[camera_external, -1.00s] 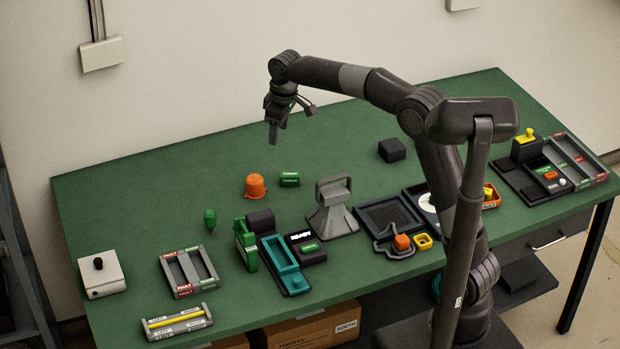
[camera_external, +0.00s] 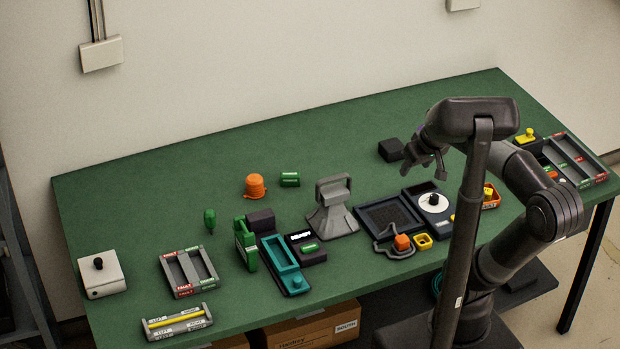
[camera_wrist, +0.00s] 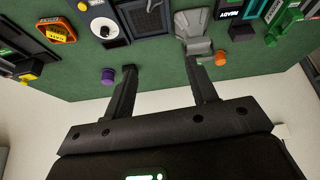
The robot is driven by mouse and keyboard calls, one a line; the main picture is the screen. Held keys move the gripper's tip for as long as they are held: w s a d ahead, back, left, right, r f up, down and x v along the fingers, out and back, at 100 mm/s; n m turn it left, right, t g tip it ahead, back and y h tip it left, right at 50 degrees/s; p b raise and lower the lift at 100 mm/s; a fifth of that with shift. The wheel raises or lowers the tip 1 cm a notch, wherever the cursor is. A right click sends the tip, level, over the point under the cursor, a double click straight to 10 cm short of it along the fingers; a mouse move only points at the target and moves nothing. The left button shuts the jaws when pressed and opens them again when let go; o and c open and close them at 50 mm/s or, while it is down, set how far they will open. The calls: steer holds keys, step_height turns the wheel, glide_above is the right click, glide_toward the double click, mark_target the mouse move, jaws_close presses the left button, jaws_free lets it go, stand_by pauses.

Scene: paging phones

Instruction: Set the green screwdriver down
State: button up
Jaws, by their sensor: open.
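A small green handle-shaped thing (camera_external: 210,220) stands upright on the green table, left of the middle, in the external view. It may be the green screwdriver, but it is too small to be sure. My gripper (camera_external: 424,174) is far to its right, above the right part of the table. In the wrist view my gripper (camera_wrist: 160,64) has its two fingers wide apart with nothing between them. I cannot pick out a screwdriver in the wrist view.
A black block (camera_external: 391,150) is beside my gripper. A purple knob (camera_wrist: 108,76) shows near one finger. The back left is clear.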

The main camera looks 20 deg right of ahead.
steer(key=shift+m, duration=0.5)
steer(key=s+f, duration=0.1)
steer(key=s+d+f, duration=0.1)
steer(key=s, duration=0.1)
steer(key=shift+s+d+f, duration=0.15)
steer(key=shift+s+f, duration=0.15)
steer(key=shift+f, duration=0.05)
stand_by(0.5)
